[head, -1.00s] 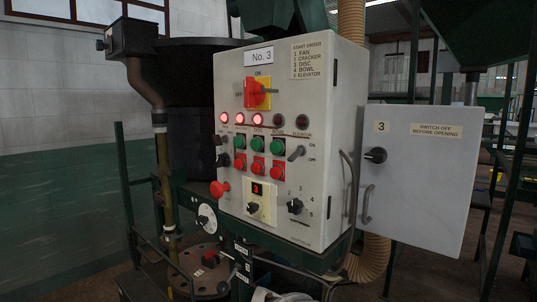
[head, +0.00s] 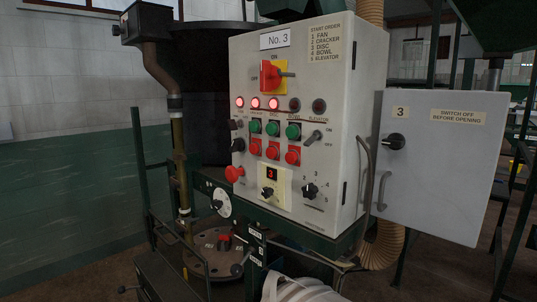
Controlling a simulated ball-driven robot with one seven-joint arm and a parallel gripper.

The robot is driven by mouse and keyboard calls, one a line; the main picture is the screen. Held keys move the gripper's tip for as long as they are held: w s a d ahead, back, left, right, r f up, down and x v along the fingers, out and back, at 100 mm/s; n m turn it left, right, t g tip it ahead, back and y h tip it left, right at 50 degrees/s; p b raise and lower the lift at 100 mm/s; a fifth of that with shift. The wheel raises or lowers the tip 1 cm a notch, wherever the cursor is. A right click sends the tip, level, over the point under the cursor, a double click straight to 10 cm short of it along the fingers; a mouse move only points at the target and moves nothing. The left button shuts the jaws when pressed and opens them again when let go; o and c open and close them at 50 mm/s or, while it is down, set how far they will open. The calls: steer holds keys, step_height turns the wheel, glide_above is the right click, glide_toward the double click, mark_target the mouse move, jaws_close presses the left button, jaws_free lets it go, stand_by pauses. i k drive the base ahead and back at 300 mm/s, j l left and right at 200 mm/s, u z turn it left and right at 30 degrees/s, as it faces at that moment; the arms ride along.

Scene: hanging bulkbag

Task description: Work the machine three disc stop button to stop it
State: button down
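The light grey control panel marked No. 3 (head: 275,40) stands in the middle of the head view with its front facing me at an angle. It has three green buttons in a row and three red buttons below them. The middle red button (head: 272,150) sits under the middle green button (head: 272,128), in line with the third lamp (head: 273,104), which looks to be the disc column. That lamp is lit red, as are the two to its left; the two to its right are dark. My gripper is not in view, and nothing covers the buttons.
A red-and-yellow rotary switch (head: 271,75) is above the lamps, and a red mushroom knob (head: 234,174) is at lower left. A whitish bundle (head: 303,290) shows at the bottom edge. Pipes and machinery flank the panel's left.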

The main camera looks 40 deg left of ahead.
mark_target(271, 152)
steer(key=u, duration=1.55)
steer(key=i, duration=0.65)
